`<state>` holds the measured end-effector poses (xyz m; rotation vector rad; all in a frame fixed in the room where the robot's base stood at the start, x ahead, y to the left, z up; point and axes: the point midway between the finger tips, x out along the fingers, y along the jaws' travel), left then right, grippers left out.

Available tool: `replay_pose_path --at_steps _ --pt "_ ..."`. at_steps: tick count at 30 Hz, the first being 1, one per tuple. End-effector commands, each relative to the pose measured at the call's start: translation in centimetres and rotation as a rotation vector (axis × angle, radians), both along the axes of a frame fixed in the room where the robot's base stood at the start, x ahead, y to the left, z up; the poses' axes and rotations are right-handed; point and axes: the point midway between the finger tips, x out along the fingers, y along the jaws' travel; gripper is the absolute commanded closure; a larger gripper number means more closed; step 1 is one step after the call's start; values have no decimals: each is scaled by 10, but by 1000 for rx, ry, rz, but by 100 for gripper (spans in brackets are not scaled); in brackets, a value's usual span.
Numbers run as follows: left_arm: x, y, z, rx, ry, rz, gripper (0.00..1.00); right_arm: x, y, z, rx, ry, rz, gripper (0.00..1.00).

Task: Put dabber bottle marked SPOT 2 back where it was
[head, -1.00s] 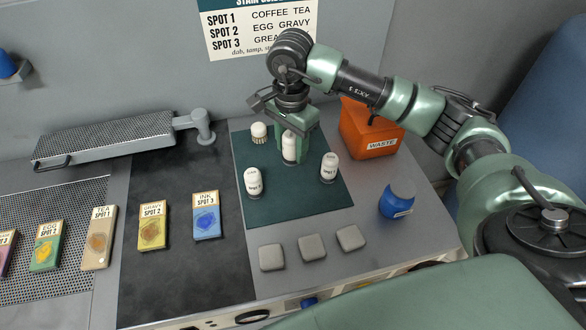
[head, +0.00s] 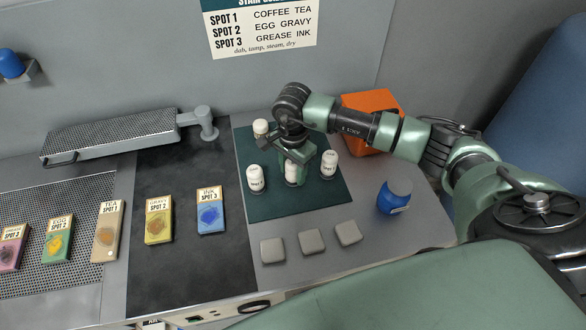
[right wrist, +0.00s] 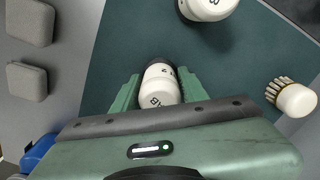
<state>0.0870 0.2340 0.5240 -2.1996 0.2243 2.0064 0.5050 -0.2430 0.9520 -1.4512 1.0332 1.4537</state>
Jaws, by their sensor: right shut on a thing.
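My right gripper (head: 294,168) is shut on a white dabber bottle (head: 291,176) over the dark green mat (head: 285,206). The bottle is upright, in line between two other white bottles, one on its left (head: 255,178) and one on its right (head: 328,163). I cannot tell whether its base touches the mat. In the right wrist view the held bottle (right wrist: 158,88) sits between the green fingers, its label only partly legible. The left neighbour (right wrist: 207,8) shows at the top edge there. My left gripper is not in view.
A brush (head: 260,128) stands at the mat's back left. Three grey pads (head: 311,241) lie in front of the mat. A blue container (head: 394,196) stands at right, an orange waste bin (head: 372,103) behind. Stain cards (head: 158,220) lie at left. The mat's front strip is clear.

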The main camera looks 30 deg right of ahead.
Motion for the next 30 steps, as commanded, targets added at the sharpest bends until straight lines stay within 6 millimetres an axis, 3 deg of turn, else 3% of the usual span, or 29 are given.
replay_pose_path --at_steps 3,4,6,20,30 --pt "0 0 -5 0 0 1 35 0 0 -4 -1 -1 0 97" --pt "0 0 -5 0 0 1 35 0 0 -4 -1 0 0 54" --pt "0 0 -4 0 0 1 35 0 0 -2 0 0 0 35" --pt "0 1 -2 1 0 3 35 1 0 6 0 -2 0 35" --pt "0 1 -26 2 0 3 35 2 0 75 0 -6 1 35"
